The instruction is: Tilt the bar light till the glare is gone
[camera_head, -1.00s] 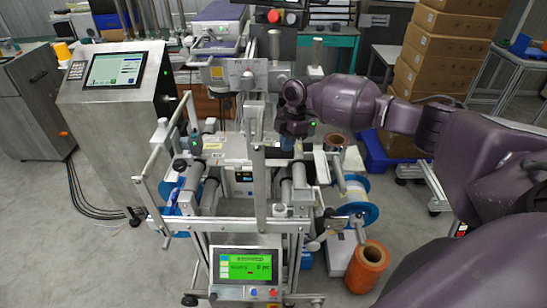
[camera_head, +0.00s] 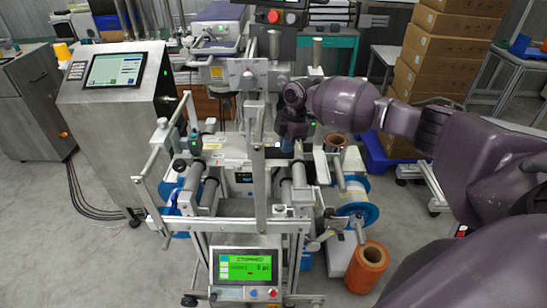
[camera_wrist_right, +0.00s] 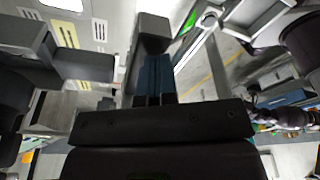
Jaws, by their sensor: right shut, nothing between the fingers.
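My right gripper (camera_head: 287,146) reaches in from the right and is over the right side of the inspection machine's frame. It is shut with nothing in it. In the right wrist view, its bluish fingers (camera_wrist_right: 153,78) are together near the middle. I cannot tell whether they touch anything. I cannot pick out the bar light with certainty; the arm and the metal uprights cover part of the machine's middle. No clear glare patch can be told in the head view. My left gripper is not in view.
A tall upright (camera_head: 259,170) stands close left of my right gripper. Rollers and blue-flanged reels (camera_head: 358,212) sit below. A green display (camera_head: 246,267) is at the front, an orange spool (camera_head: 367,266) on the floor. Stacked cartons (camera_head: 440,60) stand behind my arm.

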